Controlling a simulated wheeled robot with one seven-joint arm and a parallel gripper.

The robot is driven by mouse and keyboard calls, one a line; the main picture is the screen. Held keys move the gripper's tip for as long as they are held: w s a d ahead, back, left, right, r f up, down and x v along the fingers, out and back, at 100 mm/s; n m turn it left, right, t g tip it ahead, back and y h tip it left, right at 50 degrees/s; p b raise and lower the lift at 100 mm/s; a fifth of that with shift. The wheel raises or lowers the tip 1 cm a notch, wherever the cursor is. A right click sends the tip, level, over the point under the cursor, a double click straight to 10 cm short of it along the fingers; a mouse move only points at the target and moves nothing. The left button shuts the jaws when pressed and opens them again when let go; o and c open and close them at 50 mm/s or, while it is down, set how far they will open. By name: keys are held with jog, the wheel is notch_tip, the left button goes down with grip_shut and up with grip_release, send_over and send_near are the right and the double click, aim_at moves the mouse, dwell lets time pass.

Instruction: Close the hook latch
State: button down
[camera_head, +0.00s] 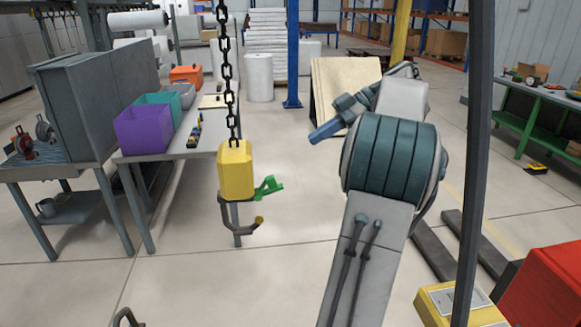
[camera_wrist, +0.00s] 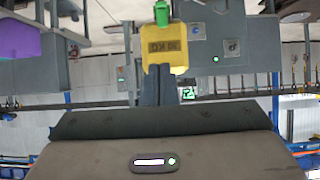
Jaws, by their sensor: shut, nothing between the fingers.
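A yellow hook block (camera_head: 236,172) hangs from a dark chain (camera_head: 228,75). Below it curves a dark grey hook (camera_head: 240,230) with its tip to the right. A green latch (camera_head: 269,187) sticks out to the right and upward from the block's lower right side, apart from the hook tip. In the wrist view the block (camera_wrist: 165,47) is straight ahead, with the green latch (camera_wrist: 161,14) at the top edge. My gripper (camera_head: 316,136) is right of and above the latch, apart from it. Its fingers (camera_wrist: 158,74) are together and empty.
A table with a purple bin (camera_head: 143,130) and other bins stands behind and left of the hook. A grey cabinet (camera_head: 100,100) is farther left. A blue post (camera_head: 293,55) stands behind. The floor around the hook is clear.

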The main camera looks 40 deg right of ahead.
jog(key=w+a+f+b, duration=0.3)
jog(key=a+f+b, duration=0.3)
jog(key=f, duration=0.3)
jog(key=shift+w+b, duration=0.4)
jog(key=shift+b, duration=0.2)
jog(key=shift+f, duration=0.1)
jog(key=shift+w+a, duration=0.1)
jog(key=shift+w, duration=0.05)
jog(key=shift+f, duration=0.1)
